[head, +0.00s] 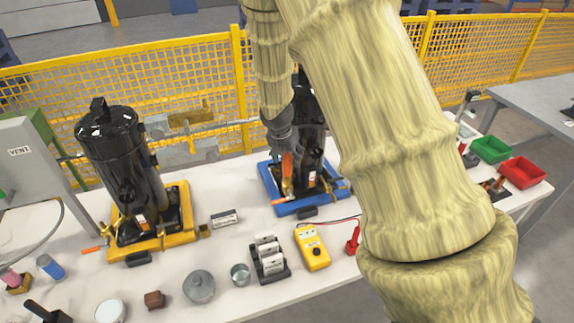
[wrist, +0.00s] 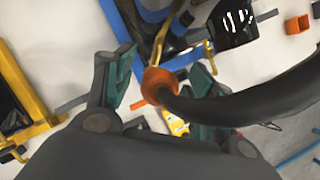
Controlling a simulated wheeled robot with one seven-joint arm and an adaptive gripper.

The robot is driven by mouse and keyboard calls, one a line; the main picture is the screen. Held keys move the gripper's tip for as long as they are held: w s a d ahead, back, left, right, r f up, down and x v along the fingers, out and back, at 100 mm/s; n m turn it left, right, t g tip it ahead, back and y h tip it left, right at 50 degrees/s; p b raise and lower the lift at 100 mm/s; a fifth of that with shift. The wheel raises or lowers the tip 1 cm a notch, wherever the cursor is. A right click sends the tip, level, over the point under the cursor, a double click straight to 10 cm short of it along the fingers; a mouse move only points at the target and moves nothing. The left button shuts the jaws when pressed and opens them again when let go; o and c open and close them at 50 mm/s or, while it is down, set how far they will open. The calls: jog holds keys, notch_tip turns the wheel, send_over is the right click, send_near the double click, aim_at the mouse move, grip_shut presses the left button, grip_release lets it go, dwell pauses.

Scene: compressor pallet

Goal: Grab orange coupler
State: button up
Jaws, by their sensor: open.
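The orange coupler (wrist: 157,80) shows in the wrist view at the end of a thick black hose (wrist: 245,103), which runs off to the right. My gripper (wrist: 163,76) is open, with one teal-padded finger on the left of the coupler and the other on its right, partly behind the hose. A gap shows between the left finger and the coupler; contact on the right cannot be told. In the head view, my gripper (head: 283,143) points down in front of the black compressor on the blue pallet (head: 308,203). An orange part (head: 287,165) shows just below it; my fingertips are unclear there.
A second black compressor (head: 122,165) stands on a yellow pallet (head: 178,232) at left. A yellow meter (head: 312,248), a rack of white-labelled blocks (head: 270,262) and metal cups lie in front. Green (head: 490,149) and red (head: 522,172) bins sit at right. My arm hides the table's right middle.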

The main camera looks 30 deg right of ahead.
jog(key=shift+p+x, duration=0.45)
jog(key=shift+x, duration=1.25)
grip_shut()
